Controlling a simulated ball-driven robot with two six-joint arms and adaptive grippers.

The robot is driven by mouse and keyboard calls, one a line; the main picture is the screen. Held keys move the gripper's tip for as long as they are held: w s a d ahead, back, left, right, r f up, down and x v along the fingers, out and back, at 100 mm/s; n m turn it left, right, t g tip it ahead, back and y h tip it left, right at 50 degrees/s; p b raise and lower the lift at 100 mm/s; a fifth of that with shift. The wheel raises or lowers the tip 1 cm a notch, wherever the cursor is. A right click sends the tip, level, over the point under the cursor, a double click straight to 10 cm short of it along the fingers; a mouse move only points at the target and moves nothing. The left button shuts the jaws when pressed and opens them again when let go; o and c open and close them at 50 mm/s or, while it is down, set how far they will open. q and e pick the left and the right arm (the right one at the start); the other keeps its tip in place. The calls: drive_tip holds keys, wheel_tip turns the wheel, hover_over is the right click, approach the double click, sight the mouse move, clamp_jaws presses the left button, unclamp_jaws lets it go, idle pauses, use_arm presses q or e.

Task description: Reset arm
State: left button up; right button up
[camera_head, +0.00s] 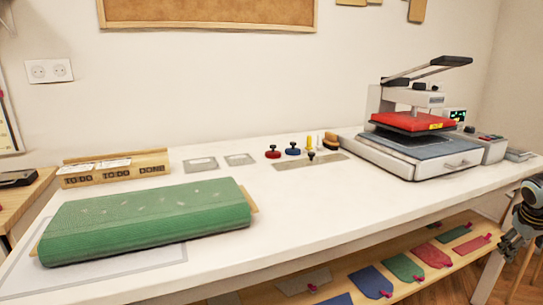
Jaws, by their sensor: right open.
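My right gripper (511,242) is at the right edge of the head view, beside the right end of the white table (300,222) and lower than its top. It is dark, open and empty, and touches nothing that I can see. The rest of the right arm is mostly cut off by the picture edge. My left gripper is not in view.
A green fabric roll (145,222) lies at the table's front left. Behind it stands a wooden sorter (115,170). A heat press (420,125) stands at the back right. Colored pieces lie on a lower shelf (440,284). The table's front middle is clear.

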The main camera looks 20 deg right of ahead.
drive_tip(key=s+d+f+n+t+h, duration=0.1)
drive_tip(key=s+d+f+n+h, duration=0.1)
drive_tip(key=s+d+n, duration=0.5)
drive_tip(key=s+d+f+n+t+h, duration=0.1)
drive_tip(key=s+d+f+n+h, duration=0.1)
drive_tip(key=s, duration=1)
drive_tip(key=s+a+f+m+g+y, duration=0.1)
drive_tip(key=s+a+f+y, duration=0.15)
drive_tip(key=a+f, duration=0.85)
drive_tip(key=s+a+f+m+y, duration=0.1)
drive_tip(key=s+a+f, duration=0.2)
drive_tip(key=a+f, duration=0.85)
drive_tip(key=s+a+f+y, duration=0.1)
drive_tip(key=a+f, duration=0.2)
drive_tip(key=a, duration=0.9)
drive_tip(key=s+a+f+m+y, duration=0.1)
drive_tip(key=a+f+y, duration=0.1)
drive_tip(key=a, duration=1)
drive_tip(key=s+a+f+g+y+b, duration=0.1)
drive_tip(key=a+f, duration=0.4)
drive_tip(key=a, duration=0.7)
drive_tip(key=shift+s+a+m+y, duration=0.3)
drive_tip(key=shift+s+a+y, duration=0.05)
drive_tip(key=shift+s+y, duration=0.1)
drive_tip(key=shift+r, duration=0.1)
